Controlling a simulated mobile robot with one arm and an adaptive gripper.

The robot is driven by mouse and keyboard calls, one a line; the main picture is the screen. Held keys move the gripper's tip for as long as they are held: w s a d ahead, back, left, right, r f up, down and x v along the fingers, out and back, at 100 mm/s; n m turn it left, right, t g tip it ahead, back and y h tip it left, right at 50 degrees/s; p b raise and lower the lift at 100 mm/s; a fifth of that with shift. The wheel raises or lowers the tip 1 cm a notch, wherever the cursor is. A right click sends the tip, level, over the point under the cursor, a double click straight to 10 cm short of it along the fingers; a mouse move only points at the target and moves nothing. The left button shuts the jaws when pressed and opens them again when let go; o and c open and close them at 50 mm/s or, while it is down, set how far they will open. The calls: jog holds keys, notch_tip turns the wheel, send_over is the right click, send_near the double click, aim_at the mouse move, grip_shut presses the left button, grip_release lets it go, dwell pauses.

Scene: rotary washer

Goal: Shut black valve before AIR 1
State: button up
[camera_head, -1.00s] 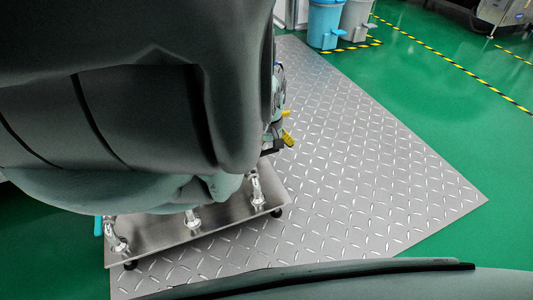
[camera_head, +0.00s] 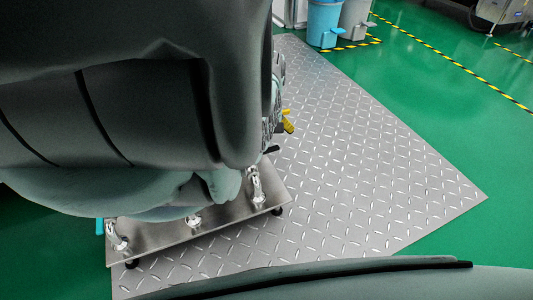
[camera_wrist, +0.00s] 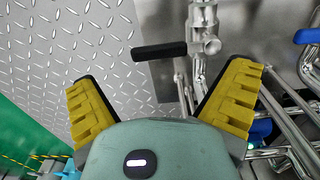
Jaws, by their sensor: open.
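In the wrist view, a black valve handle (camera_wrist: 158,51) sticks out sideways to the left from a shiny metal valve body and pipe (camera_wrist: 206,42). My gripper (camera_wrist: 165,88) is open, with its two yellow fingers spread left and right. No AIR 1 label is readable. In the head view, my arm hides most of the washer; a yellow part (camera_head: 288,121) shows at its right edge, too small to tell what it is.
A blue valve handle (camera_wrist: 307,36) and several metal pipes (camera_wrist: 285,120) crowd the right of the wrist view. The steel base plate (camera_head: 165,236) stands on the diamond-plate floor (camera_head: 370,170). Blue (camera_head: 323,22) and grey (camera_head: 355,20) bins stand behind; the floor at right is clear.

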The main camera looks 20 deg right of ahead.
notch_tip(320, 180, up, 7)
jog(key=shift+a+r, duration=0.15)
jog(key=shift+a, duration=0.1)
jog(key=shift+s+d, duration=0.1)
dwell(0.6)
